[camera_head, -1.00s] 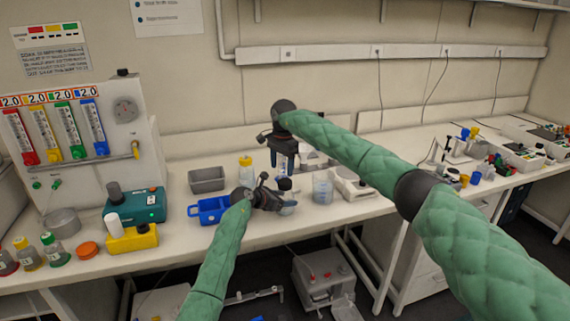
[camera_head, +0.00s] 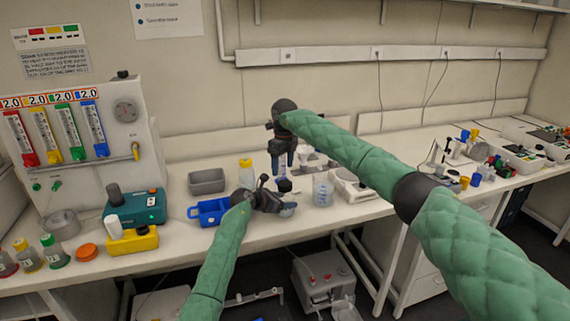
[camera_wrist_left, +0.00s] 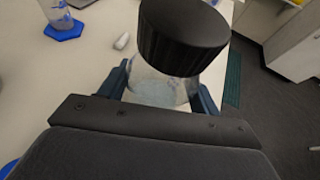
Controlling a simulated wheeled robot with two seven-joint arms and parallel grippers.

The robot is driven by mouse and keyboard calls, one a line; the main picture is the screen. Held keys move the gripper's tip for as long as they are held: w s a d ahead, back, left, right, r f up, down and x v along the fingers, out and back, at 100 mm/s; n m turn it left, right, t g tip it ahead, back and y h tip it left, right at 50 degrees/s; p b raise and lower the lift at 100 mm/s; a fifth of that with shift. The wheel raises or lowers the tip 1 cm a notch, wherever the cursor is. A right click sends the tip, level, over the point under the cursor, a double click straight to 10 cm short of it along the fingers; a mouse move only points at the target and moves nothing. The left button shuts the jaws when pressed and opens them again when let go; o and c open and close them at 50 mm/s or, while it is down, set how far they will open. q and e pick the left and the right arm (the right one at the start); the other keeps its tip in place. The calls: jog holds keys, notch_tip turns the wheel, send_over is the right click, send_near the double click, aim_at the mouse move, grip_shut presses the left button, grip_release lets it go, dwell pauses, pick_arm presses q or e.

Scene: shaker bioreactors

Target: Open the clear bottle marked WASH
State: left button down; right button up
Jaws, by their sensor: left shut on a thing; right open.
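A clear bottle (camera_head: 288,211) with a black screw cap (camera_head: 285,185) stands near the front edge of the bench. My left gripper (camera_head: 279,204) is shut around its body from the left. In the left wrist view the bottle (camera_wrist_left: 160,88) sits between the two fingers (camera_wrist_left: 161,95), with the black cap (camera_wrist_left: 185,40) on it above them. I cannot read any WASH marking. My right gripper (camera_head: 281,160) points down just above the cap, open and empty, its fingers apart from the cap as far as I can tell.
A clear cylinder (camera_head: 323,190) stands right of the bottle. A yellow-capped bottle (camera_head: 246,172), a grey tray (camera_head: 207,182) and a blue basket (camera_head: 208,215) are at left. A white device (camera_head: 356,185) is farther right. The bench's front edge is close to the bottle.

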aim_at(285, 183)
jog(key=m, duration=0.4)
jog(key=shift+r, duration=0.1)
jog(key=m, duration=0.4)
jog(key=shift+w+d+m, duration=0.1)
jog(key=shift+m, duration=0.2)
jog(key=m, duration=0.4)
jog(key=shift+d+r, duration=0.1)
jog(key=m, duration=0.8)
jog(key=shift+d, duration=0.1)
jog(key=m, duration=0.8)
jog(key=shift+d+m, duration=0.1)
jog(key=shift+m, duration=0.2)
jog(key=m, duration=0.4)
jog(key=shift+f, duration=4.05)
